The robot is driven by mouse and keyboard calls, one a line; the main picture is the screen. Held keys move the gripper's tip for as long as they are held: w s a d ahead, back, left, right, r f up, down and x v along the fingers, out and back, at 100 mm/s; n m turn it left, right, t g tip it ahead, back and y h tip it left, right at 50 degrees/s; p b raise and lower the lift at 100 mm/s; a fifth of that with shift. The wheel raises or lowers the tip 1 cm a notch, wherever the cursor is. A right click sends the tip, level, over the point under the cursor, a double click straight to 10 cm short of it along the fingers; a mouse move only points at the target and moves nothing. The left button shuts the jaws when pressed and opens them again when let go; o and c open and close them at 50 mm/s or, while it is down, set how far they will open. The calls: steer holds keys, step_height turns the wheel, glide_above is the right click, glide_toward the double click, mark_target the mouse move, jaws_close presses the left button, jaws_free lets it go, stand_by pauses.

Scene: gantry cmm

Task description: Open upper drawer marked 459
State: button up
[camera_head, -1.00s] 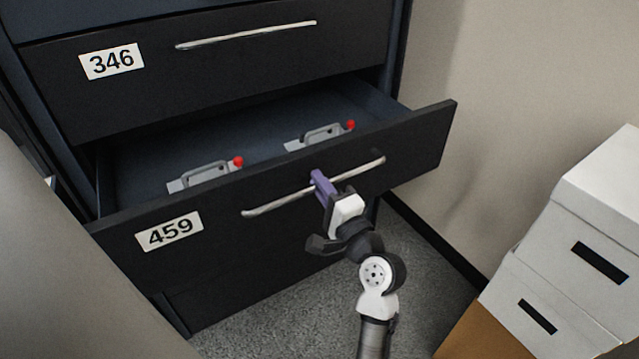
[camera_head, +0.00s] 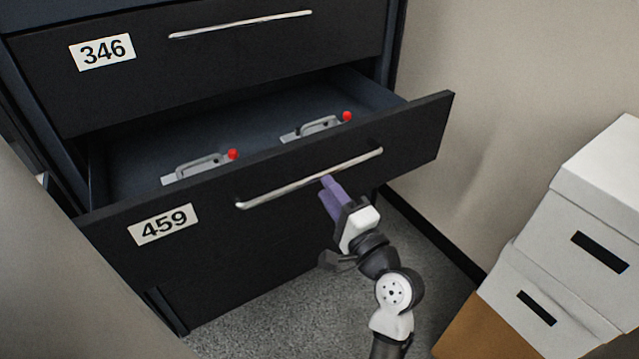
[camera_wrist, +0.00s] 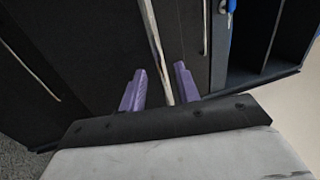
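The drawer marked 459 (camera_head: 290,185) is pulled well out of the dark cabinet, and its inside is visible from above. Its silver bar handle (camera_head: 312,178) runs across the front; in the wrist view the handle (camera_wrist: 155,45) extends between the two finger lines. The white 459 label (camera_head: 164,224) is at the front's left. My gripper (camera_head: 329,186) has purple fingers and sits just below and in front of the handle, apparently clear of it. In the wrist view the fingers (camera_wrist: 160,70) are spread apart with nothing clamped.
Two grey clamps with red knobs, one left (camera_head: 200,168) and one right (camera_head: 318,128), lie in the drawer. The drawer marked 346 (camera_head: 220,55) above is shut. White boxes (camera_head: 590,235) are stacked at the right, near the wall (camera_head: 500,90). Grey carpet (camera_head: 290,300) lies below.

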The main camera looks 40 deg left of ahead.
steer(key=b+v, duration=0.1)
steer(key=v, duration=0.8)
steer(key=shift+a, duration=0.15)
